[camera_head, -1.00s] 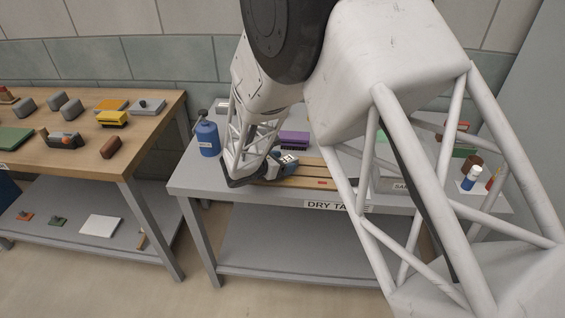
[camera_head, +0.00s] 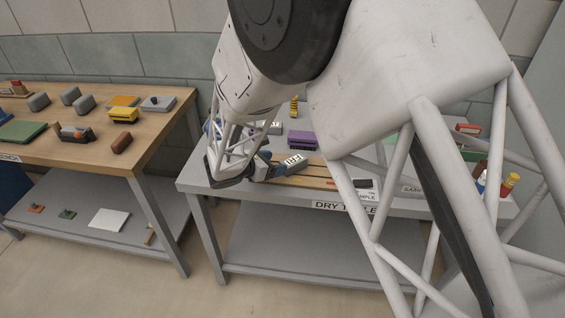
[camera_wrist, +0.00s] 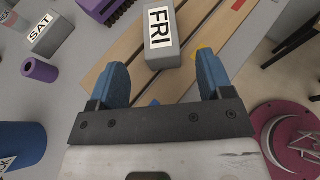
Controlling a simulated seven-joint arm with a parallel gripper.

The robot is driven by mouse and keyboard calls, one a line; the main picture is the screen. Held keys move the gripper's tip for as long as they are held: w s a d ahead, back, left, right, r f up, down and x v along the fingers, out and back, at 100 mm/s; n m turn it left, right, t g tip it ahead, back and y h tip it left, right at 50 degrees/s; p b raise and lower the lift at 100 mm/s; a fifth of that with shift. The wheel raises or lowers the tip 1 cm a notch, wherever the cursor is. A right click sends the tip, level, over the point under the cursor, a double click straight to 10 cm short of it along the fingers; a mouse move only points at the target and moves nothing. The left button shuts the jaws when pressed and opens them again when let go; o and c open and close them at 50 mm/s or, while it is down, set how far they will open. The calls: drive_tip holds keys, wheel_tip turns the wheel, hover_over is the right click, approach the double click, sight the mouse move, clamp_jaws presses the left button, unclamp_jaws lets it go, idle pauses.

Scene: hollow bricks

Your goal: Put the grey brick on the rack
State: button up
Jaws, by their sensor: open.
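A grey brick with a white FRI label (camera_wrist: 160,38) lies on the rack of wooden slats (camera_wrist: 205,22) in the wrist view. In the head view the brick (camera_head: 293,162) also shows on the rack (camera_head: 318,179). My gripper (camera_wrist: 160,76) has its blue fingers spread apart, with nothing held between them. The brick's near end is at or just beyond the fingertips. In the head view my gripper (camera_head: 262,168) is just left of the brick. Another grey brick, labelled SAT (camera_wrist: 47,35), stands off the slats.
A purple block (camera_head: 301,139) stands behind the rack and a purple cylinder (camera_wrist: 40,70) beside it. A blue bottle (camera_wrist: 22,140) is close at lower left in the wrist view. A wooden table (camera_head: 75,150) at left holds several bricks.

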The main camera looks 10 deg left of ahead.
drive_tip(key=shift+v, duration=2)
drive_tip(key=s+d+r+m+g+y, duration=0.1)
drive_tip(key=s+d+r+m+g, duration=0.15)
drive_tip(key=d+r+m, duration=0.4)
drive_tip(key=s+d+r+m+g, duration=0.2)
drive_tip(key=s+d+r, duration=0.15)
drive_tip(key=d, duration=0.55)
drive_tip(key=s+d+r+m+g+y, duration=0.1)
drive_tip(key=s+d+r+m+g, duration=0.25)
drive_tip(key=d, duration=0.45)
drive_tip(key=s+d+r+m+y, duration=0.2)
drive_tip(key=s+d+m, duration=0.1)
drive_tip(key=s+m, duration=0.2)
drive_tip(key=s+d+r+m+y, duration=0.3)
drive_tip(key=s+d+m, duration=0.1)
drive_tip(key=s, duration=0.5)
drive_tip(key=s+d+r+m+t+y, duration=0.1)
drive_tip(key=s+d+r+m+y, duration=0.1)
drive_tip(key=s+m, duration=0.4)
drive_tip(key=shift+s+d+r+y, duration=0.3)
drive_tip(key=shift+s+d+r, duration=0.4)
drive_tip(key=shift+s+d, duration=0.45)
